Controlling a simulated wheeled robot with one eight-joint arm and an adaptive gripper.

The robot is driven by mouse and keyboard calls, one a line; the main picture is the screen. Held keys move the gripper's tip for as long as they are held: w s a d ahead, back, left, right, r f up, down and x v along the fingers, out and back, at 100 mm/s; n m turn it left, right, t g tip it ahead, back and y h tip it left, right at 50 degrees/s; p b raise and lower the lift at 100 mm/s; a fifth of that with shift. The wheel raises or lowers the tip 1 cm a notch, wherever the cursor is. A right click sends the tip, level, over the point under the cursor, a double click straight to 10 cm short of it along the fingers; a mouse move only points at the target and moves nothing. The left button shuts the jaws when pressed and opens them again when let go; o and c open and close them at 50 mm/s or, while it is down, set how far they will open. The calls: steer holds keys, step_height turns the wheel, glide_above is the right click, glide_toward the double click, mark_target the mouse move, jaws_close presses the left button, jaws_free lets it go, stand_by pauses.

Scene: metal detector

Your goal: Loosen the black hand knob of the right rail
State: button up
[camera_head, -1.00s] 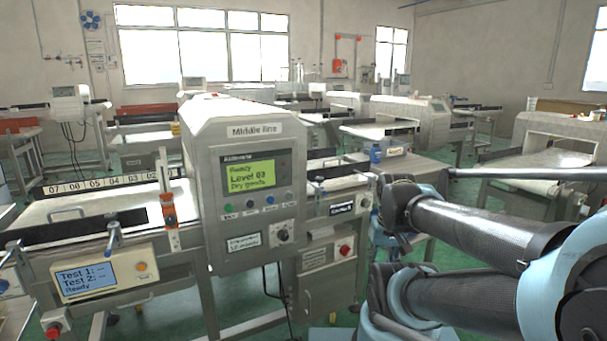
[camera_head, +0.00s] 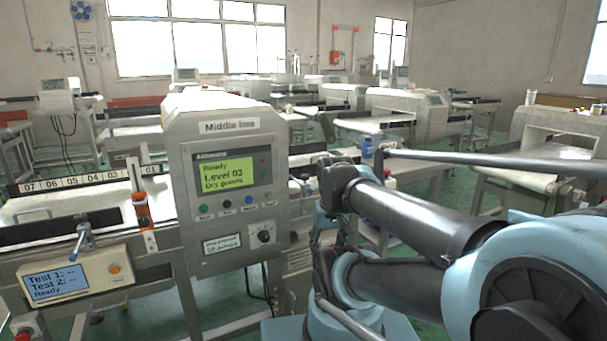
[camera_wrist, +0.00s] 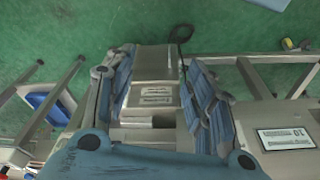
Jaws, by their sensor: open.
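The metal detector (camera_head: 228,120) labelled "Middle line" stands at the centre left of the head view. Black rails (camera_head: 30,236) run along its conveyor. I cannot make out the black hand knob of the right rail in either view. A black rotary knob (camera_head: 264,237) sits on the detector's panel, which is a different part. My gripper (camera_wrist: 160,80) is open and empty in the wrist view, with its blue-grey fingers spread. Below and between them is a grey machine part with a white label (camera_wrist: 156,95). My gripper is not clearly seen in the head view.
A beige test box (camera_head: 75,279) with a display and a blue-handled clamp (camera_head: 83,236) are at the front left. Green floor shows between the machines.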

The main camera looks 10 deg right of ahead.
steer(key=w+r+m+g, duration=0.1)
steer(key=w+r+m, duration=0.6)
steer(key=w+r, duration=1)
step_height(320, 180, up, 9)
steer(key=m+g, duration=0.1)
steer(key=m, duration=0.6)
glide_above(305, 175)
step_height(305, 175, down, 16)
steer(key=shift+f, duration=0.1)
steer(key=shift+c, duration=0.6)
steer(key=shift+w, duration=0.1)
steer(key=c, duration=1)
